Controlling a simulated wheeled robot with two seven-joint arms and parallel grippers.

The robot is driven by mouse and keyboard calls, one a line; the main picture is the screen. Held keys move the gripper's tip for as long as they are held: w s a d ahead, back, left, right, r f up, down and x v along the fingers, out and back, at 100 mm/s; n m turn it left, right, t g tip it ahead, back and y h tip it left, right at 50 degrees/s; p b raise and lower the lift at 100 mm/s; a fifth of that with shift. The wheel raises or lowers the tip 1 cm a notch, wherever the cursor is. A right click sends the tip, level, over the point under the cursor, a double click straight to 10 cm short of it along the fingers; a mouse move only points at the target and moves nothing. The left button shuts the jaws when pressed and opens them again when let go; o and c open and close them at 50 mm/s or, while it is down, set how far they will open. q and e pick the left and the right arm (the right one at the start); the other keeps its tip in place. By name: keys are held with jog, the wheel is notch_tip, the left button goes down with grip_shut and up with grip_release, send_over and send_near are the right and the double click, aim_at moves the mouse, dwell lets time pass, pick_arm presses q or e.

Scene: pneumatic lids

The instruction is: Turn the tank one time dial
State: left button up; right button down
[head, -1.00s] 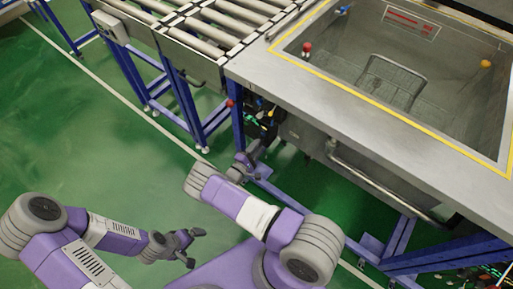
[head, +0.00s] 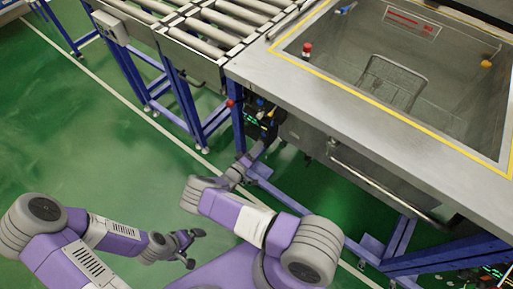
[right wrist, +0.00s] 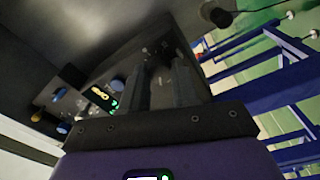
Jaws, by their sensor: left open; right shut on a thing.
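The control panel (head: 258,108) is on the near left corner of the steel tank (head: 345,118), under its rim. My right gripper (head: 258,152) reaches to the panel. In the right wrist view its fingers (right wrist: 160,75) are shut at the panel face, on what seems to be the time dial. The fingers hide most of the dial. My left gripper (head: 196,246) is open and empty over the green floor, well away from the panel.
A roller conveyor (head: 215,30) on blue legs stands left of the tank. A wire basket (head: 392,82) is inside the tank. A steel pipe (head: 385,188) and blue frame bars run below the rim. The green floor (head: 90,130) at left is clear.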

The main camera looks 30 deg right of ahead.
jog(key=shift+m, duration=0.6)
jog(key=c, duration=0.8)
grip_release()
jog(key=shift+c, duration=0.2)
jog(key=p+v, duration=0.1)
jog(key=v, duration=0.6)
jog(key=shift+a, duration=0.3)
jog(key=shift+s, duration=0.1)
